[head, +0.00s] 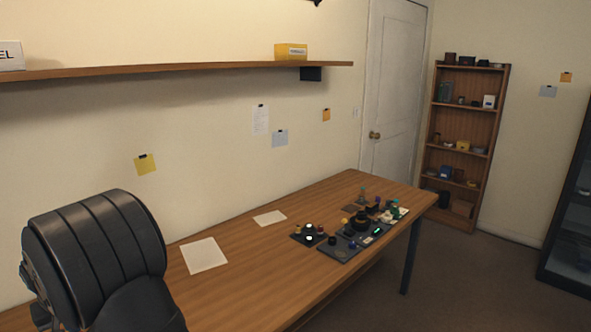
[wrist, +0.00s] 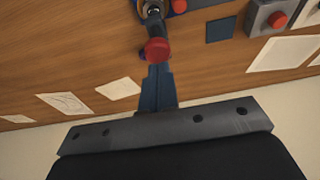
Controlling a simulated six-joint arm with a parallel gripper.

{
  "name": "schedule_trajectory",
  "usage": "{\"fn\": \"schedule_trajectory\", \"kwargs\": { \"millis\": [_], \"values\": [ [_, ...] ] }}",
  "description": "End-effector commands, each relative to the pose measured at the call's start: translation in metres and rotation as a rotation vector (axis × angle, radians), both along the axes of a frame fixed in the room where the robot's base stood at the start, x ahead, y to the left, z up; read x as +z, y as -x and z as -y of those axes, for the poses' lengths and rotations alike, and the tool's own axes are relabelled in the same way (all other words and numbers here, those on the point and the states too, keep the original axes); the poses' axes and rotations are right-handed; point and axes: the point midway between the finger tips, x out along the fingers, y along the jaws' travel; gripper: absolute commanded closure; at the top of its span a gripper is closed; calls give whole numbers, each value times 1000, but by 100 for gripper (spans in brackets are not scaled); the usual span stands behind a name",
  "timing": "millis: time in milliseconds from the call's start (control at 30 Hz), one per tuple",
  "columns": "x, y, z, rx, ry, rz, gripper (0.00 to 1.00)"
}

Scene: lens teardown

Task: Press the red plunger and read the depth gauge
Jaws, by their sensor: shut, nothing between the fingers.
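In the wrist view my gripper (wrist: 160,72) is shut and empty, its narrow blue-grey fingers together. A red round cap (wrist: 156,50) on a dark and metallic stem (wrist: 152,14) shows right at the fingertips. It overlaps them in the picture, and I cannot tell whether they touch. A second red button (wrist: 278,20) sits on a grey box (wrist: 263,17) at the upper right. I cannot tell for sure which is the plunger. In the head view a small green-lit display (head: 377,231) shows among the parts; its reading is too small to make out. My gripper is not visible there.
The wooden desk (head: 240,284) runs along the wall, with dark parts clustered at its right half. Papers (head: 204,255) lie flat left of them, with bare wood around. A wall shelf (head: 180,68) hangs above. A dark blue square (wrist: 220,29) lies near the grey box.

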Motion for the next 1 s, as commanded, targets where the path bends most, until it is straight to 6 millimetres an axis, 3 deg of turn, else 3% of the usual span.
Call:
{"fn": "schedule_trajectory", "kwargs": {
  "millis": [300,1000],
  "values": [
    [-16,0,0,0,2,-1,100],
    [-28,0,0,0,1,-1,100]
  ]
}}
